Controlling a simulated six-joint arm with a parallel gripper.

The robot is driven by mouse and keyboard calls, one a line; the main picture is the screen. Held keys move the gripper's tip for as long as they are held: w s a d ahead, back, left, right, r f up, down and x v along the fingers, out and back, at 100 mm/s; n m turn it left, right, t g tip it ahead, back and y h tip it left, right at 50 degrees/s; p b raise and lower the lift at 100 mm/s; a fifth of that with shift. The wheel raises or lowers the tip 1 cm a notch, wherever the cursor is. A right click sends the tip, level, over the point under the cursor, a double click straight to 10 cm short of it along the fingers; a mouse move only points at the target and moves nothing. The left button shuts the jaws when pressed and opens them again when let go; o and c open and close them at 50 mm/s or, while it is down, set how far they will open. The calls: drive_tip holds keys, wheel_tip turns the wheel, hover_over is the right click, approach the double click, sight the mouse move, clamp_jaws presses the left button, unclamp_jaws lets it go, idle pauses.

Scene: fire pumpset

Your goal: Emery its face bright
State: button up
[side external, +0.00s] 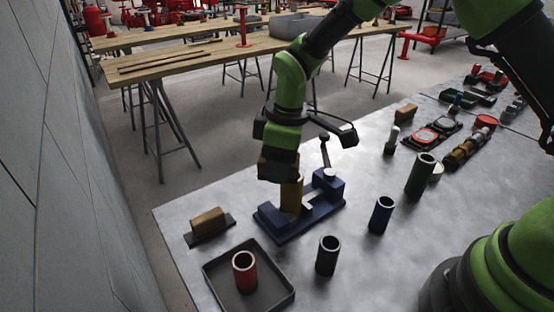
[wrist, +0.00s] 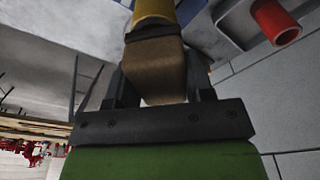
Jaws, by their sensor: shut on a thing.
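My gripper (wrist: 155,88) is shut on a brown block (wrist: 155,68), which has a dark strip along its far end. In the side view the block (side external: 278,166) is over the top of a yellow cylinder (side external: 291,196). The cylinder stands upright in a blue vise (side external: 325,192) on the grey table. In the wrist view the yellow cylinder (wrist: 152,12) is right at the block's dark end. They seem to touch, but the cylinder's top face is hidden, so I cannot be sure.
A tan block on a dark base (side external: 208,224) sits left of the vise. A dark tray (side external: 262,300) holds a red tube (side external: 244,271). Small parts line the table's far right.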

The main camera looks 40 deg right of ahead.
drive_tip(key=shift+s+d, duration=1.8)
drive_tip(key=shift+s, duration=0.05)
idle(3.3)
drive_tip(key=shift+w+a, duration=2)
drive_tip(key=shift+s+d, duration=0.1)
drive_tip(key=shift+d, duration=0.05)
